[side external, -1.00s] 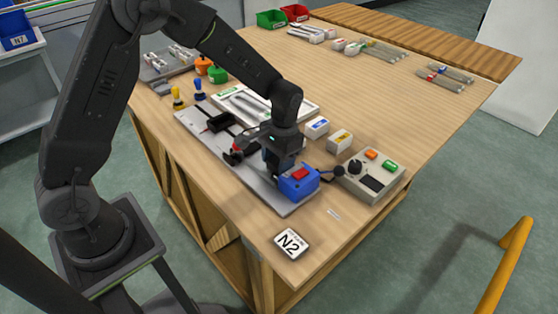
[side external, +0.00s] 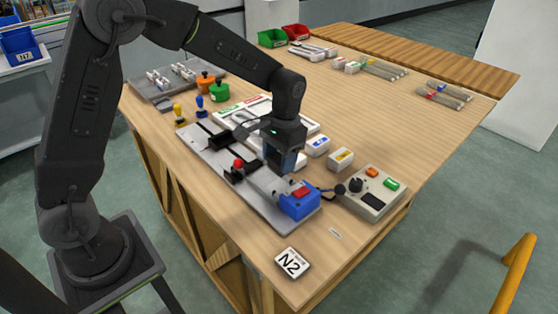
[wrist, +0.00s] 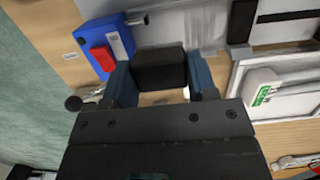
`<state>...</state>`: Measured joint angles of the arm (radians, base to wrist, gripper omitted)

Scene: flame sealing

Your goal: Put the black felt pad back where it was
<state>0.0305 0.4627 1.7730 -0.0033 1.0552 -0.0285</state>
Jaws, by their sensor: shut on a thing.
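My gripper (wrist: 160,76) has its two blue-grey fingers on either side of a black block-like pad (wrist: 160,66), which I take to be the felt pad. It is shut on the pad. In the side view my gripper (side external: 282,162) hangs over the right long edge of the grey fixture plate (side external: 262,206), behind the blue box with the red button (side external: 299,201). The pad cannot be made out there. In the wrist view the blue box (wrist: 104,46) lies to the upper left, and the shiny plate (wrist: 178,28) is beyond the pad.
A white tray (wrist: 238,82) lies right of the plate in the wrist view. In the side view, small labelled boxes (side external: 341,158) and a control box (side external: 371,194) stand on the right. A red-knobbed clamp (side external: 238,164) stands on the plate.

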